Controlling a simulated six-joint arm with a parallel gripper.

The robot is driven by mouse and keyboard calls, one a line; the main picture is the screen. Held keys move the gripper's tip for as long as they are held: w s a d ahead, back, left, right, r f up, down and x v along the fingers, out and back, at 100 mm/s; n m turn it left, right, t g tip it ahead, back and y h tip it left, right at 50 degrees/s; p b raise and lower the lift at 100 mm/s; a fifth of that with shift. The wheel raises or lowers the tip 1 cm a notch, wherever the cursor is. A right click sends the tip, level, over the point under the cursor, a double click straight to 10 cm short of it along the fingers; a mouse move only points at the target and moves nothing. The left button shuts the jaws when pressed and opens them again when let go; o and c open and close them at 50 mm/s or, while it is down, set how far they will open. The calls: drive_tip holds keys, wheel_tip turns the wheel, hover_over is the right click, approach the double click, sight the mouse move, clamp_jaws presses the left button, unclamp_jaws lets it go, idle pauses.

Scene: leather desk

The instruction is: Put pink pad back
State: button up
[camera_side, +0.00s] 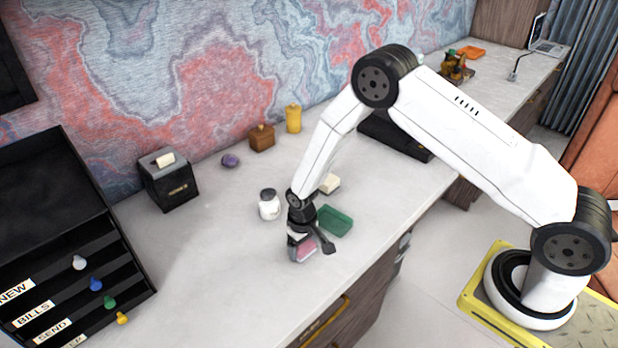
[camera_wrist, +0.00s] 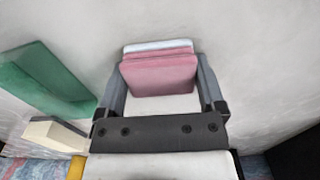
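The pink pad (camera_wrist: 160,75) lies between the two fingers of my gripper (camera_wrist: 160,62) in the wrist view, with a pale whitish-blue layer along its far edge. The fingers stand wide apart, one close along each side of the pad. I cannot tell if they press on it. In the side view, my gripper (camera_side: 303,243) points down low over the desk near its front edge, and the pink pad (camera_side: 306,249) shows partly at its fingers. Whether the pad touches the desk is unclear.
A green block (camera_side: 335,220) and a cream block (camera_side: 330,183) lie close behind my gripper. A white jar (camera_side: 269,204) stands to its left. A black box (camera_side: 169,180) and a dark slotted organizer (camera_side: 70,250) are further left. The desk between organizer and gripper is clear.

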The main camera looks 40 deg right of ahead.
drive_tip(key=shift+o, duration=0.4)
drive_tip(key=shift+r, duration=0.15)
wheel_tip(320, 180, up, 12)
idle(0.7)
idle(0.4)
drive_tip(key=shift+r, duration=0.15)
